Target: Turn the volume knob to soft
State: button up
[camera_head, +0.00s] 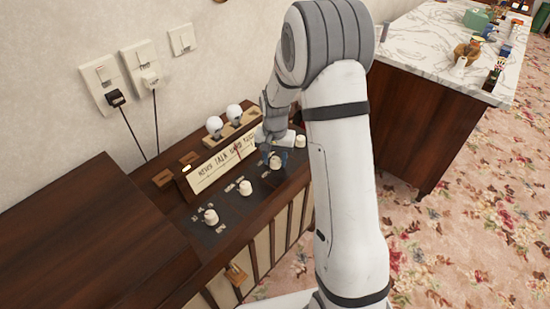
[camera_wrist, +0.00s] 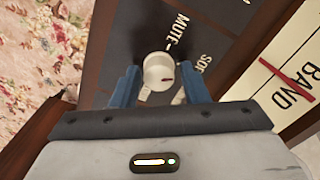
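The volume knob (camera_wrist: 158,72) is a round white knob with a small dark reddish mark on its face. In the wrist view it sits on a dark panel between the blue fingertips of my gripper (camera_wrist: 160,90). The fingers stand apart, with a gap to the knob. The label "MUTE" (camera_wrist: 181,33) is beside the knob, and a partly hidden label starting "SO" (camera_wrist: 203,62) is near the right finger. In the head view my gripper (camera_head: 272,153) is over the radio's panel, at a white knob (camera_head: 275,162).
Other white knobs (camera_head: 245,187) line the radio's panel. A dial sign (camera_head: 220,167) with a red line stands behind them, beside two white bulbs (camera_head: 224,118). A dark wooden cabinet (camera_head: 85,235) is at left. A marble-topped counter (camera_head: 440,45) with items is at right.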

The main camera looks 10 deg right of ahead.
aim_at(275, 159)
jog(key=shift+o, duration=1)
notch_tip(275, 159, up, 7)
jog(key=shift+r+p, duration=0.2)
jog(key=shift+p, duration=0.2)
jog(key=shift+r, duration=0.2)
jog(key=shift+s+r, duration=0.1)
jog(key=shift+r, duration=0.1)
jog(key=s+r+n+t+p, duration=0.1)
jog(key=s+r+p, duration=0.3)
jog(key=s+r, duration=0.6)
jog(key=s+r+n+t+p, duration=0.1)
jog(key=s+r+n+p, duration=0.2)
jog(key=s+r, duration=0.7)
jog(key=s+d+p, duration=0.1)
jog(key=s+p, duration=0.1)
jog(key=s, duration=0.3)
jog(key=shift+s+r+n+t, duration=0.15)
jog(key=shift+r+n+t, duration=0.15)
jog(key=shift+n, duration=0.1)
